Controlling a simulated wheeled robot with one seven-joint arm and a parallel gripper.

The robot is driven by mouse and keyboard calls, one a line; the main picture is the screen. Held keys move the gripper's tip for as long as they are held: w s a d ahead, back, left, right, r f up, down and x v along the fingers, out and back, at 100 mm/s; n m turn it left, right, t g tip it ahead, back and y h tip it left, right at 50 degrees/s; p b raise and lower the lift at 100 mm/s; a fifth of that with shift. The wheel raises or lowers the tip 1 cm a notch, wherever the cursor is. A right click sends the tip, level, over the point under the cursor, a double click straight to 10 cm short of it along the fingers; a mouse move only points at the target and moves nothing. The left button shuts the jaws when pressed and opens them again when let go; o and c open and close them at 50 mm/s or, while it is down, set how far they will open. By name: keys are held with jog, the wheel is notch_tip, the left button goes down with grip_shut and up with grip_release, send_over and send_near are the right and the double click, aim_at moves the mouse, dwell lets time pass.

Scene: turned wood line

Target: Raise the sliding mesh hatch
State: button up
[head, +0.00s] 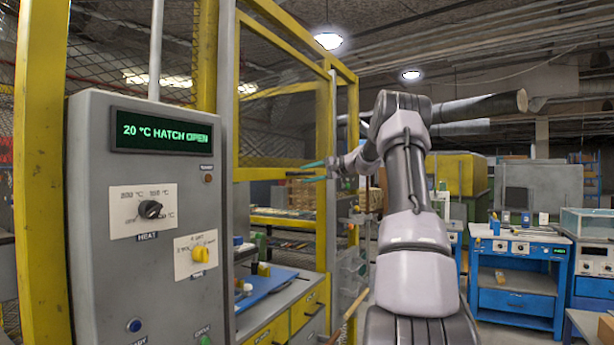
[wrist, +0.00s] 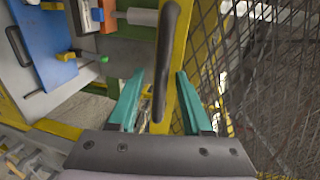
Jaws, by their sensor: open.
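The mesh hatch (head: 268,174) stands raised in the yellow guard frame, its yellow bottom bar well above the bench. The display (head: 161,132) on the grey control box reads "20 °C HATCH OPEN". A dark handle (wrist: 167,45) sits on the hatch's yellow bar in the wrist view. My gripper (head: 314,170) is at the bar's right end. Its teal fingers are open in the wrist view (wrist: 159,78), one on each side of the handle, with gaps showing. I cannot tell how far the handle sits in depth between the fingers.
The grey control box (head: 90,230) stands close at the left with knobs and buttons. Below the hatch, a blue board (head: 268,288) with small items lies on the bench. A mesh panel (wrist: 260,80) lies close right of my fingers. Blue workbenches (head: 515,275) stand at the right.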

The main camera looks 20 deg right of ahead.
jog(key=v, duration=1)
jog(key=shift+a, duration=0.1)
jog(key=s+a+f+n+g+h, duration=0.1)
jog(key=s+a+n+g+h, duration=0.15)
jog(key=s+a, duration=0.8)
jog(key=s+a+f+n+g+h, duration=0.1)
jog(key=s+a+g, duration=0.2)
jog(key=s+a, duration=0.75)
jog(key=s+a+f+n+h, duration=0.1)
jog(key=s+a+f, duration=0.1)
jog(key=s, duration=0.4)
jog(key=s+a+f+h, duration=0.1)
jog(key=s+a+f, duration=0.2)
jog(key=s, duration=0.4)
jog(key=s+a+f+n+h, duration=0.1)
jog(key=s+a+f+h, duration=0.1)
jog(key=s, duration=0.5)
jog(key=shift+a+f+n, duration=0.15)
jog(key=shift+f+n, duration=0.2)
jog(key=shift+f, duration=0.4)
